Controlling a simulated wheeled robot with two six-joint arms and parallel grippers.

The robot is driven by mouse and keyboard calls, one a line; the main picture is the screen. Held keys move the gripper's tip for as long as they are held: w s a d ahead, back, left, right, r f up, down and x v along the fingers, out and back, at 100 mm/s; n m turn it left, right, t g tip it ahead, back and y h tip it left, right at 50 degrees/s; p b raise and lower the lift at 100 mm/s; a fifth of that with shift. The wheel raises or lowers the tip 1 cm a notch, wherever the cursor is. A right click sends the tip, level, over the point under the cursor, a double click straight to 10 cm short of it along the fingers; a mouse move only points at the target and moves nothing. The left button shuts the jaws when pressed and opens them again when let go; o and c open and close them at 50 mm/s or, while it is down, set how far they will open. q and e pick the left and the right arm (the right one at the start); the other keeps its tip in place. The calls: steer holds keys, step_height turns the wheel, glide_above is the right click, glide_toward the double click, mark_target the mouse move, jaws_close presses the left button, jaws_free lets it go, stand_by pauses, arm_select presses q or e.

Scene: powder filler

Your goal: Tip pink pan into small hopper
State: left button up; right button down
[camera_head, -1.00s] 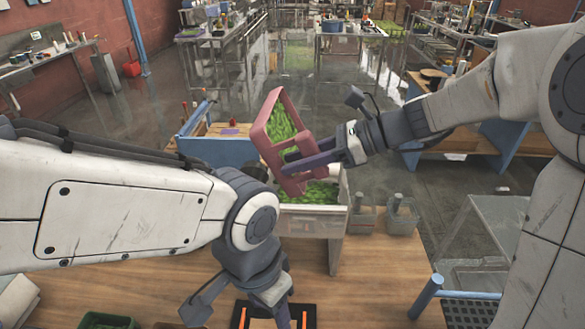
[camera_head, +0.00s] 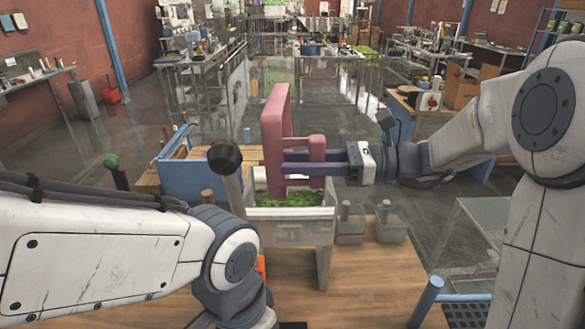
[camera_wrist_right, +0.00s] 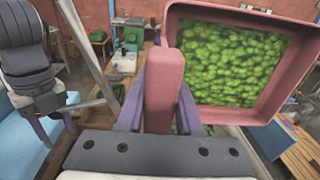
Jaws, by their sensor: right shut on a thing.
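The pink pan (camera_head: 274,135) stands on edge, nearly vertical, above the small hopper (camera_head: 290,228), its lower part just over or inside the opening. My right gripper (camera_head: 308,163) is shut on the pan's pink handle (camera_wrist_right: 165,90), reaching in from the right. The right wrist view shows green pieces (camera_wrist_right: 225,62) in the pan. Green pieces (camera_head: 300,198) also lie in the hopper. The pan's inside is hidden in the head view. My left gripper (camera_wrist_right: 55,128) shows at the left of the right wrist view, empty with its fingers apart; in the head view it is out of frame.
A lever with a dark round knob (camera_head: 224,157) stands just left of the hopper. Two small clear containers (camera_head: 391,226) sit to its right. The wooden table (camera_head: 365,285) has bare room at the front. A blue-sided bench (camera_head: 195,165) is behind left.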

steer(key=shift+d+f+y, duration=0.1)
steer(key=shift+d+y, duration=0.05)
steer(key=shift+y, duration=0.15)
step_height(320, 180, up, 8)
steer(key=p, duration=0.7)
steer(key=shift+p, duration=0.3)
